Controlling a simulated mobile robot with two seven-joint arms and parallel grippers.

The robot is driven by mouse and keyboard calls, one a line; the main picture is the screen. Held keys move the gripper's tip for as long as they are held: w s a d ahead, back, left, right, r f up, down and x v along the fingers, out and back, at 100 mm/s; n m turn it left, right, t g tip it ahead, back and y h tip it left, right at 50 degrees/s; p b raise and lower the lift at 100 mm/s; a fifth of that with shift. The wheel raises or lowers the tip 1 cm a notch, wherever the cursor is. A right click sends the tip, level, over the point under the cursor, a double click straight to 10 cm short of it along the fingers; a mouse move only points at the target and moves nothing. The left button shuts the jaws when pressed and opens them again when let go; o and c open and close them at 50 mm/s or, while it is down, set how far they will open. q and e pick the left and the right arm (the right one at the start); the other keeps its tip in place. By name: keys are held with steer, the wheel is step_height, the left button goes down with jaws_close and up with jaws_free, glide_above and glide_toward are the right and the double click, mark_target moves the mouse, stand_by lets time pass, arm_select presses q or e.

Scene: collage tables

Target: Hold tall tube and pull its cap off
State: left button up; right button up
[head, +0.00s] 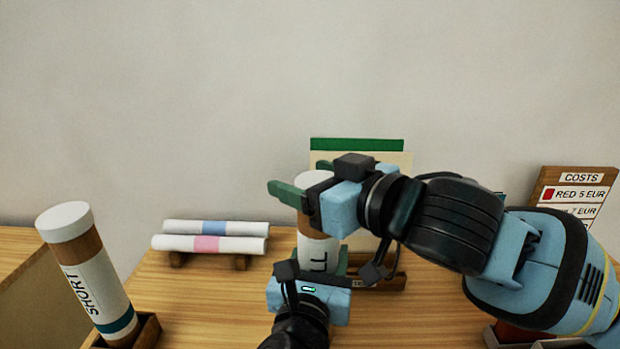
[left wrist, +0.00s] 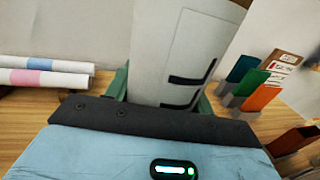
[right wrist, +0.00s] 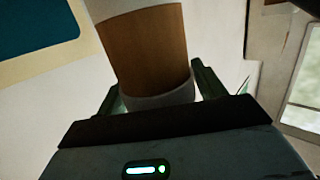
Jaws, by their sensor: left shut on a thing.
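The tall tube (head: 312,249) stands upright, brown with a white label whose letters are partly hidden. Its pale cap (head: 312,180) is on the top end. My left gripper (head: 310,268) is shut on the labelled lower part; the left wrist view shows the label (left wrist: 180,55) between its fingers. My right gripper (head: 300,192) is at the cap's height, with its fingers on either side of the cap. In the right wrist view the cap (right wrist: 160,107) sits between the open fingers, with slim gaps beside it and the brown wall beyond.
A short tube (head: 95,275) with a white cap stands in a wooden holder at the left. Two rolled sheets (head: 213,227) lie on a rack behind. A green-edged board (head: 355,144) stands behind the tall tube. A costs sign (head: 578,190) is at the right.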

mark_target(310, 176)
steer(key=c, duration=0.8)
steer(key=shift+r, duration=0.2)
steer(key=shift+r, duration=0.95)
steer(key=shift+r, duration=2)
arm_select(q)
steer(key=o, duration=1.5)
steer(key=shift+c, duration=0.2)
steer(key=shift+s, duration=0.1)
